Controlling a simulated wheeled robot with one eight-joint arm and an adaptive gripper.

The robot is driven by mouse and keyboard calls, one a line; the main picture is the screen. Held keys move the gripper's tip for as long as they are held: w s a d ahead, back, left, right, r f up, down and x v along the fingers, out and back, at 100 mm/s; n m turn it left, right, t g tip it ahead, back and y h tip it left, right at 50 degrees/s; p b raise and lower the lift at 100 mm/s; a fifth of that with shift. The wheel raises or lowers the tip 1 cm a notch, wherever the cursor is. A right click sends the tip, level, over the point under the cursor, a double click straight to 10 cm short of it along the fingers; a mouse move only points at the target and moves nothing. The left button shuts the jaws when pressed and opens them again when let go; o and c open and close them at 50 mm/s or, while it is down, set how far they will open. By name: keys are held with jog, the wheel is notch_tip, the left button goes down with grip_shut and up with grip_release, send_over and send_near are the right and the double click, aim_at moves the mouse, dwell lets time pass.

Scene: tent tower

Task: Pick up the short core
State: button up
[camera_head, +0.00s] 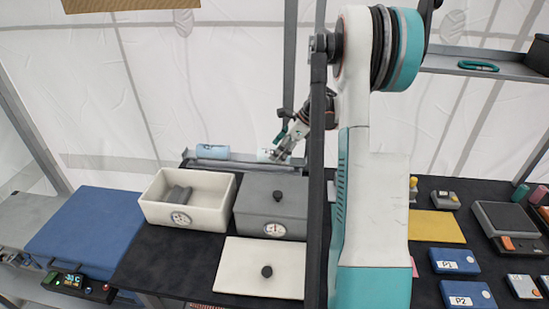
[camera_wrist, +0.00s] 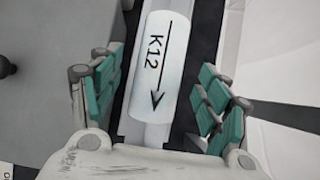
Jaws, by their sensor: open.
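A white cylindrical core (camera_wrist: 158,70) marked "K12" with a black arrow lies in a grey channel in the wrist view. My gripper (camera_wrist: 160,88) is open, with green-padded fingers to either side of it and visible gaps between pads and core. In the head view my gripper (camera_head: 277,152) is at the back rack, where the white core (camera_head: 264,155) shows small and partly covered. A light blue core (camera_head: 212,151) lies in the same rack to the left. The far side of my fingers is hidden in the head view.
In front of the rack (camera_head: 235,166) stand an open white box (camera_head: 156,212) with grey pieces inside and a grey lidded box (camera_head: 262,207). A white lid (camera_head: 245,283) with a black knob lies nearer. Blue cases (camera_head: 455,261) and a yellow sheet (camera_head: 436,226) are at right.

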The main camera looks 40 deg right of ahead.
jog(key=x, duration=0.3)
jog(key=shift+w+a+f+b, duration=0.15)
jog(key=shift+f+b, duration=0.15)
jog(key=c, duration=1.4)
jog(key=shift+o, duration=0.2)
jog(key=shift+r, duration=0.1)
jog(key=shift+r, duration=0.15)
